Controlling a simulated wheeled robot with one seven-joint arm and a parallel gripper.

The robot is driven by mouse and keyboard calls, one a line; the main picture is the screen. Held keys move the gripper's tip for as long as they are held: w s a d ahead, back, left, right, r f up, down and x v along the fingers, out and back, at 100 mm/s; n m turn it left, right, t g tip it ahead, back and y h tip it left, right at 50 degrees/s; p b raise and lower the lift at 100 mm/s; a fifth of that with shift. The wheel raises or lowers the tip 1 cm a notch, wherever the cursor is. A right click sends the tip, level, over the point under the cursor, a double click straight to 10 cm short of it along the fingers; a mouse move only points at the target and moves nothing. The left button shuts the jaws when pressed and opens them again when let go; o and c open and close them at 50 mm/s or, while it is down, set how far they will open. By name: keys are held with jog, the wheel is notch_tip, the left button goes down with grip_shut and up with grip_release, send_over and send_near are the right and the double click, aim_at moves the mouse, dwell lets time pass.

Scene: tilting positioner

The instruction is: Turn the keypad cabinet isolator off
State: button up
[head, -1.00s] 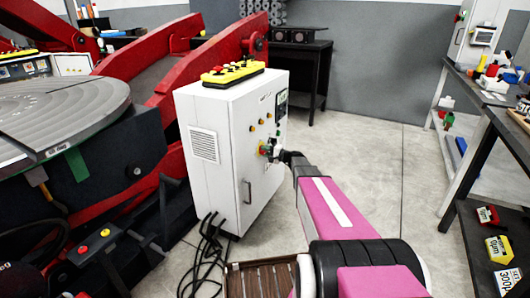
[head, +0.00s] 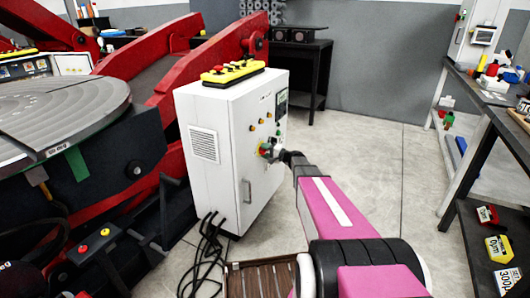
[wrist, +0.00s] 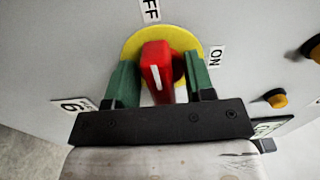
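The keypad cabinet (head: 222,175) is a white box with a yellow button pendant on top. Its isolator is a red handle (wrist: 155,68) with a white line on a yellow round plate (wrist: 133,46). In the wrist view the white line points up, roughly toward the OFF label (wrist: 150,10); the ON label (wrist: 215,56) is to the right. My gripper (wrist: 160,72) has its green fingers on either side of the handle, with a narrow gap showing at the right. In the head view my gripper (head: 272,153) is at the cabinet front and partly hides the isolator.
A small button (wrist: 276,98) and a dark knob (wrist: 312,48) sit to the right on the panel. A red tilting positioner (head: 170,75) stands to the left of the cabinet. Black cables (head: 205,250) lie on the floor. A workbench (head: 480,105) is at the right, with clear floor between.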

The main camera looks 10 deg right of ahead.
jog(key=v, duration=1.1)
jog(key=s+a+f+n+g+h, duration=0.2)
jog(key=s+a+g+h, duration=0.15)
jog(key=s+a, duration=0.35)
jog(key=s+a+f+n+g+h, duration=0.25)
jog(key=s+a+g, duration=0.2)
jog(key=s, duration=0.45)
jog(key=s+d+n+g+h, duration=0.2)
jog(key=s+h, duration=0.6)
jog(key=s, duration=0.6)
jog(key=shift+d+g+h, duration=0.3)
jog(key=shift+d, duration=0.3)
jog(key=shift+s+n, duration=0.1)
jog(key=shift+n, duration=0.15)
